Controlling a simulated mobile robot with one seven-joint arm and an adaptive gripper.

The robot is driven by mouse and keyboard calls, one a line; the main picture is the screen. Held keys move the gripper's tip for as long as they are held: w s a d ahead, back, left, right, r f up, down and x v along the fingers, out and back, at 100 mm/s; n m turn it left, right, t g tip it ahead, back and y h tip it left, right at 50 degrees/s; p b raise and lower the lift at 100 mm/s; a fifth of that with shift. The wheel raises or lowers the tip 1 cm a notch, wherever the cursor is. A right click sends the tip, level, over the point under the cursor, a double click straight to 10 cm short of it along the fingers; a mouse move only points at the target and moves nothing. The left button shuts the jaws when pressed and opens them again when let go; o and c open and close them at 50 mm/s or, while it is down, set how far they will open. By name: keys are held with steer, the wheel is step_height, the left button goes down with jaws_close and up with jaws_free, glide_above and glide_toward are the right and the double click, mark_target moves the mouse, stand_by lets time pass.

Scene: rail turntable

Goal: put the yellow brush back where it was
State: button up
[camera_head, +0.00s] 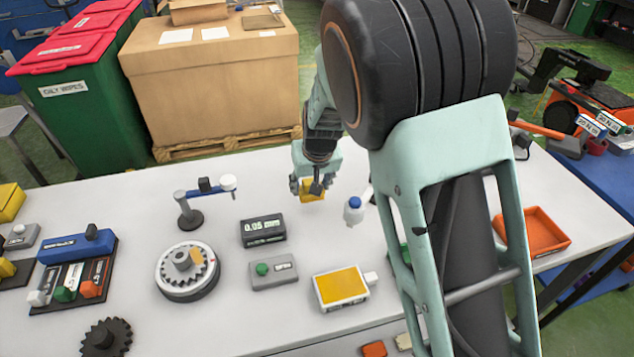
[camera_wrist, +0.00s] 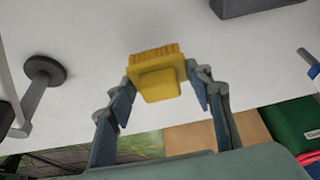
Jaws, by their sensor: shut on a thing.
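The yellow brush (camera_head: 312,191) is in my gripper (camera_head: 312,184), over the far middle part of the white table. In the wrist view the brush (camera_wrist: 158,78) sits between the two fingers of my gripper (camera_wrist: 160,88), with its ridged bristle side toward the tabletop. The fingers are closed on its two sides. I cannot tell whether the brush touches the table or hangs just above it. My arm hides part of the table to the right of the gripper.
Near the gripper stand a white bottle with a blue cap (camera_head: 354,209) and a gauge stand (camera_head: 190,212). A display box (camera_head: 263,230), a button box (camera_head: 273,272), a turntable with a gear (camera_head: 187,272) and a yellow-topped box (camera_head: 340,288) are nearer. An orange tray (camera_head: 541,232) lies right.

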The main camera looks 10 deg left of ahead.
steer(key=shift+w+d+f, duration=0.1)
steer(key=shift+w+f, duration=0.2)
steer(key=shift+f, duration=0.1)
steer(key=shift+w+f, duration=0.2)
steer(key=shift+f, duration=1.5)
steer(key=shift+f, duration=0.15)
steer(key=o, duration=1)
steer(key=shift+s+r, duration=0.1)
steer(key=shift+r, duration=0.35)
steer(key=v, duration=1.1)
steer(key=shift+s+r, duration=0.1)
steer(key=shift+r, duration=0.1)
